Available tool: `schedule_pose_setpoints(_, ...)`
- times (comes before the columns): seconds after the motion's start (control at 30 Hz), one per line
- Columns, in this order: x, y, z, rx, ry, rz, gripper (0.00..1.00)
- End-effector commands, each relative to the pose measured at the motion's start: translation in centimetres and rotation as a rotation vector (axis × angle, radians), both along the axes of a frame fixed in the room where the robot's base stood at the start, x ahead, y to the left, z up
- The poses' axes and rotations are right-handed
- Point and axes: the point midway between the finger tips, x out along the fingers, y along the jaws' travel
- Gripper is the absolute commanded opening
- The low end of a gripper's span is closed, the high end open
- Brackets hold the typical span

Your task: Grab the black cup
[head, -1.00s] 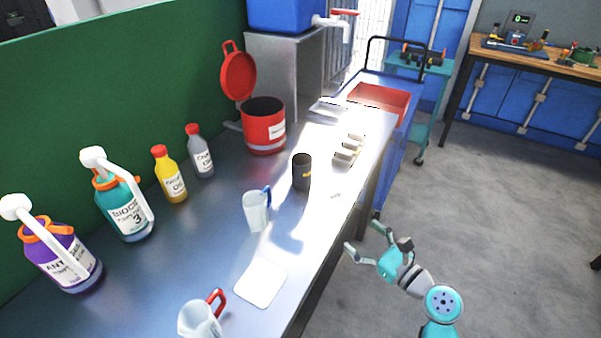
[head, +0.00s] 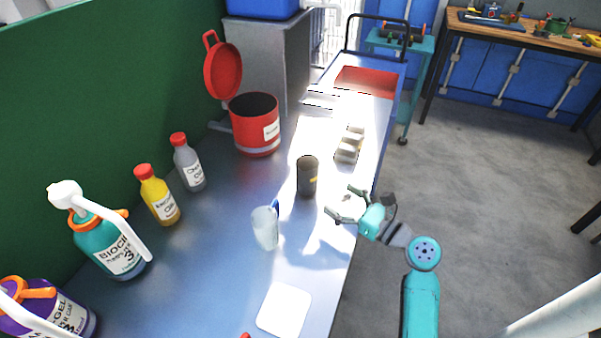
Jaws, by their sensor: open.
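The black cup (head: 307,176) stands upright on the metal bench (head: 215,265), near the middle of the head view. It has a small yellow mark low on its side. My gripper (head: 338,204) is open and empty, just right of the cup and a little nearer to me. Its fingers point left, over the bench's right edge, apart from the cup.
A clear jug with a blue handle (head: 265,227) stands close in front of the cup. A white pad (head: 284,310) lies nearer. Pale blocks (head: 349,144) sit behind the cup. A red bin (head: 255,128) and several bottles line the left side.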

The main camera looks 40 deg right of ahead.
Motion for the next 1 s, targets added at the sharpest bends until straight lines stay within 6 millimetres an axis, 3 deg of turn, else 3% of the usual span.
schedule_pose_setpoints(0.3,4.2,0.9,0.1,-0.001,-0.001,0.004,0.88)
schedule_pose_setpoints(0.63,6.7,1.4,0.0,0.000,0.000,0.003,0.88)
schedule_pose_setpoints(1.0,11.4,2.2,0.1,0.000,-0.001,0.001,0.88)
